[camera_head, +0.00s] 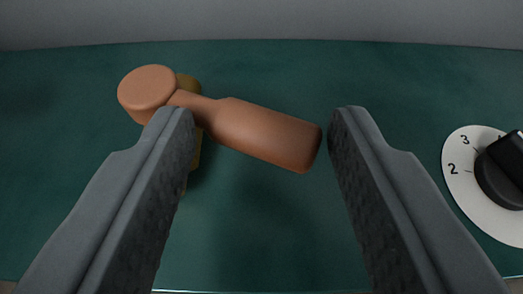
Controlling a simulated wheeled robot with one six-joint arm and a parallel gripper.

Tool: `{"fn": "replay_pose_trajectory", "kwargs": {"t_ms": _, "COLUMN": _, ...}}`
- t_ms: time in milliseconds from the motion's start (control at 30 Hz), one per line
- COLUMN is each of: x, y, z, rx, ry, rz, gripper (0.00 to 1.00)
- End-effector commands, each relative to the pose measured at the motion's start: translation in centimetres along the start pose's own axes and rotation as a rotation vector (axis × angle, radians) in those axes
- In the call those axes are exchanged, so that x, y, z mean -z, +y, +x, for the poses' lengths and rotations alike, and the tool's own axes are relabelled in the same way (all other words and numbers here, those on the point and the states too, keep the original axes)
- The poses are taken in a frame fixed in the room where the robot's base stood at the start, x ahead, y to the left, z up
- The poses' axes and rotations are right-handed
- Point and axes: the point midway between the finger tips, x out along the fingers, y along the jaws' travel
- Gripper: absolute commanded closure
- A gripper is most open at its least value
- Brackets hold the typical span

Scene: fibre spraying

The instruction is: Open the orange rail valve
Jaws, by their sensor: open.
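The orange valve handle (262,132) lies across the upper middle of the camera view. Its round hub (147,89) is at the left, and the lever runs from it to the right and slightly down. A dull yellow valve body (187,84) shows behind the hub, partly hidden by the handle and my left finger. My gripper (261,125) is open, with one dark grey finger on each side of the lever's thick end in the picture. The right fingertip appears close to the lever's end; I cannot tell whether it touches.
A dark green panel (390,85) fills the background, with a grey surface (260,20) beyond its top edge. At the right edge, a white dial plate (468,195) with numbers carries a black knob (497,185). The panel between valve and dial is clear.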

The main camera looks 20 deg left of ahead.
Motion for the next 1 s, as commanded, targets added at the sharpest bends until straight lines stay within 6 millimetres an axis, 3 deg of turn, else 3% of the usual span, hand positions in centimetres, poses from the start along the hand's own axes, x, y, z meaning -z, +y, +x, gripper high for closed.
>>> {"fn": "replay_pose_trajectory", "kwargs": {"t_ms": 33, "x": 0.1, "y": 0.0, "z": 0.0, "rx": -0.001, "ry": 0.002, "rz": 0.000, "gripper": 0.47}}
{"fn": "replay_pose_trajectory", "kwargs": {"t_ms": 100, "x": 0.1, "y": 0.0, "z": 0.0, "rx": -0.001, "ry": 0.001, "rz": 0.000, "gripper": 0.33}}
{"fn": "replay_pose_trajectory", "kwargs": {"t_ms": 533, "x": 0.1, "y": 0.0, "z": -0.8, "rx": 0.000, "ry": 0.001, "rz": 0.000, "gripper": 0.33}}
{"fn": "replay_pose_trajectory", "kwargs": {"t_ms": 1000, "x": 0.1, "y": 0.0, "z": -8.0, "rx": 0.000, "ry": 0.002, "rz": 0.001, "gripper": 0.33}}
